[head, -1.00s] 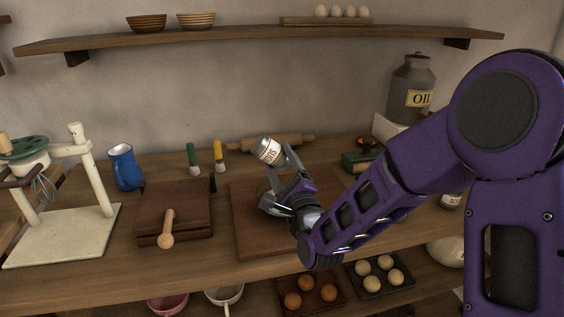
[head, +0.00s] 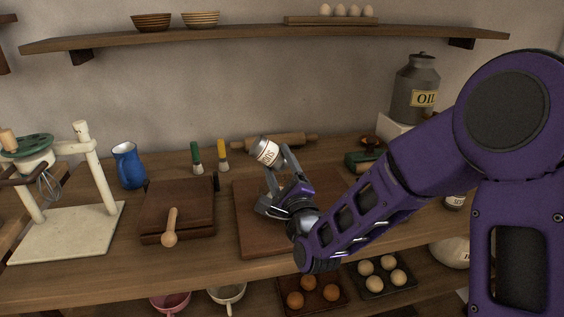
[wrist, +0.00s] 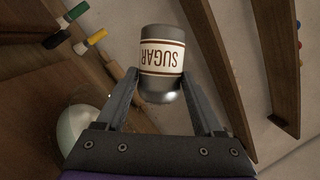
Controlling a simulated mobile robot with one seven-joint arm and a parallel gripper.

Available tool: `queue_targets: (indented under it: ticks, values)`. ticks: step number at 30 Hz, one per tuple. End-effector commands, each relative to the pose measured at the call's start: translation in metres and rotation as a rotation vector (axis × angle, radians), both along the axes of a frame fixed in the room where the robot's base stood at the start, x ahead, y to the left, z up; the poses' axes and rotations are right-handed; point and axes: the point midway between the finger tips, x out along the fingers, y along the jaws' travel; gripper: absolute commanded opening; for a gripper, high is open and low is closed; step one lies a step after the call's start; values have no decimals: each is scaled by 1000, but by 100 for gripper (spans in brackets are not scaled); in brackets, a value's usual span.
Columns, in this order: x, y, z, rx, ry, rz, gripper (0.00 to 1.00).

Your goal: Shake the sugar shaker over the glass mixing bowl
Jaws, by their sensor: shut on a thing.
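The sugar shaker (head: 265,152) is a small jar with a white SUGAR label and grey metal ends. My gripper (head: 279,160) is shut on it and holds it tilted, above the cutting board (head: 250,232). In the wrist view the shaker (wrist: 162,58) sits between the fingertips of my gripper (wrist: 160,82), its label upside down in the picture. The glass mixing bowl (wrist: 78,128) shows at lower left of the wrist view, partly hidden by my gripper. In the head view my gripper mostly hides the bowl. I cannot see any sugar falling.
A wooden box (head: 165,205), a blue jug (head: 128,165) and a white stand (head: 70,232) are left. An oil can (head: 415,85) is at back right. A shelf (head: 235,35) runs above.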

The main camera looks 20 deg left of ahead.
Motion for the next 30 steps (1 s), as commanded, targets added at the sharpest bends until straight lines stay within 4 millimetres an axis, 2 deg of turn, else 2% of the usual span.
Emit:
queue_targets:
  ticks: [4,13,20,30]
  values:
    - [-12,7,0,2,0,2,6]
    - [-18,19,0,2,0,2,6]
    - [-13,8,1,1,-1,0,6]
    - [6,20,0,2,-1,0,6]
